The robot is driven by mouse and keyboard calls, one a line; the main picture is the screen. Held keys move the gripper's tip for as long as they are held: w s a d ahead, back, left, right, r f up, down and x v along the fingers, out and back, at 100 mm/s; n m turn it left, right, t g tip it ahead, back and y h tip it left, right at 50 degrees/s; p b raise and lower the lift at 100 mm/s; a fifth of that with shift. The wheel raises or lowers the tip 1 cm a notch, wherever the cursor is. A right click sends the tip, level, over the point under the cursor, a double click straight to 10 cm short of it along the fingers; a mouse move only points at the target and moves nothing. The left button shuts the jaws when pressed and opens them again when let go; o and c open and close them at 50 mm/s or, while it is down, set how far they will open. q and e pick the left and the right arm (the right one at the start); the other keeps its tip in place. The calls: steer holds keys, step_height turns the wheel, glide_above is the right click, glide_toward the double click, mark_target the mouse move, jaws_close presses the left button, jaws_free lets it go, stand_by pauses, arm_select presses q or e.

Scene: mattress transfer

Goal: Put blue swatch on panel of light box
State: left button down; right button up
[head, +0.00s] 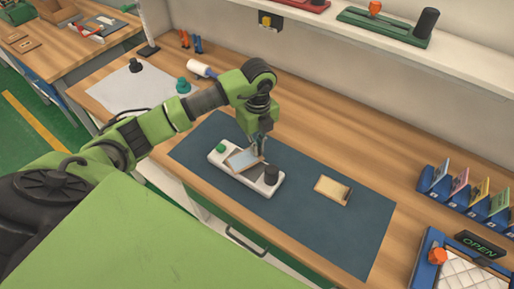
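The light box (268,187) is a white, low box on the dark blue mat, with a green button at its left end and a black knob at its right. A flat pale blue swatch (241,160) with a brownish edge is at the box's panel, turned a little against the box; I cannot tell if it rests flat. My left gripper (258,151) points down, with its fingertips at the swatch's upper right edge. Whether they grip it is too small to tell. The swatch covers much of the panel. My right gripper is out of view.
A tan wooden piece (333,190) lies on the mat (340,235) right of the box. A blue rack (455,195) of coloured cards and a blue tray with an OPEN sign (481,245) stand at the right. A shelf (450,50) runs along the back. The mat's right part is clear.

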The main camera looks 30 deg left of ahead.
arm_select(q)
steer(key=shift+s+f+p, duration=0.1)
steer(key=shift+f+p, duration=0.3)
steer(key=shift+f, duration=0.75)
steer(key=c, duration=2.2)
jaws_free()
steer(key=shift+c, duration=0.2)
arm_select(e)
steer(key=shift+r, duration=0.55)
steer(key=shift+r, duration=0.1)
arm_select(q)
steer(key=shift+r, duration=0.3)
step_height(320, 180, up, 11)
steer(key=b, duration=0.3)
steer(key=shift+f+b, duration=0.2)
steer(key=shift+b, duration=0.2)
steer(key=shift+r, duration=0.6)
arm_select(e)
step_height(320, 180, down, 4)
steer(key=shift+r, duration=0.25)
